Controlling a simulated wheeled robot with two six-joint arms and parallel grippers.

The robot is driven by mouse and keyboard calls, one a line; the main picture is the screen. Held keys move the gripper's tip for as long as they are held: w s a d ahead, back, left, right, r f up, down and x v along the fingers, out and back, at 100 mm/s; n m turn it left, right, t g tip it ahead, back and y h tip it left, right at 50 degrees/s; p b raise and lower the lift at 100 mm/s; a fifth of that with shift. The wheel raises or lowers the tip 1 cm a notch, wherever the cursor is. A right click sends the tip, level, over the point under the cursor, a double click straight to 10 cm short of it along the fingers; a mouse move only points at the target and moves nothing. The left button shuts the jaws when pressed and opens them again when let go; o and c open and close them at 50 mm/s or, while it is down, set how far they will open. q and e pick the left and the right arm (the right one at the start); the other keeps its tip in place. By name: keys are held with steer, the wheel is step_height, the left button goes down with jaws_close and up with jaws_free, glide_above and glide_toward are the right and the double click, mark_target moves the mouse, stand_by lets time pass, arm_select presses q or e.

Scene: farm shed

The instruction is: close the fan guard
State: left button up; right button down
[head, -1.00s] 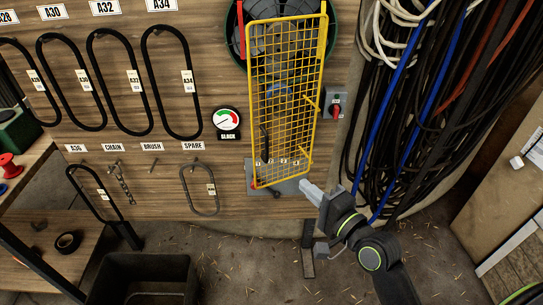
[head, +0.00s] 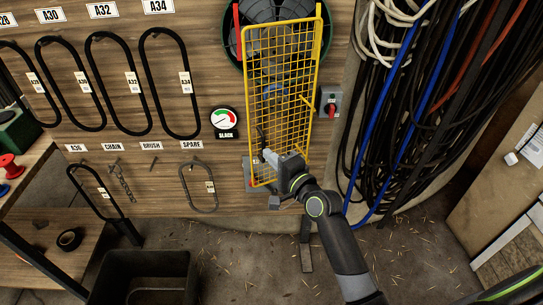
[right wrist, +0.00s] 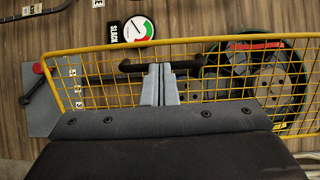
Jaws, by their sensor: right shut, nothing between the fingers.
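The fan guard (head: 284,100) is a yellow wire-mesh panel on the wooden wall, standing out at an angle in front of the green-rimmed round fan housing (head: 231,45). It carries a black bar handle (head: 261,136) low on its left side. My right gripper (head: 268,154) is shut and empty, its tips over the lower mesh just below the handle. In the right wrist view the shut fingers (right wrist: 160,72) overlap the middle of the handle (right wrist: 132,66); I cannot tell whether they touch it. My left gripper is not in view.
A grey switch box with a red knob (head: 331,105) is right of the guard. A SLACK gauge (head: 225,119) is left of it. Hanging cables (head: 420,100) crowd the right side. A black bin (head: 140,275) stands at lower left.

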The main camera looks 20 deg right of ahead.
mark_target(255, 142)
stand_by(0.3)
steer(key=shift+m+h, duration=0.6)
steer(key=shift+h, duration=0.3)
steer(key=p+x, duration=0.1)
steer(key=x, duration=0.1)
steer(key=p+x, duration=0.1)
steer(key=x, duration=0.2)
steer(key=p+x, duration=0.1)
steer(key=x, duration=0.1)
steer(key=shift+w+a+r+p, duration=0.2)
steer(key=shift+a+p, duration=0.2)
steer(key=shift+a, duration=0.05)
steer(key=shift+r, duration=0.1)
steer(key=shift+r+t, duration=0.1)
steer(key=shift+t, duration=0.2)
steer(key=shift+r, duration=0.1)
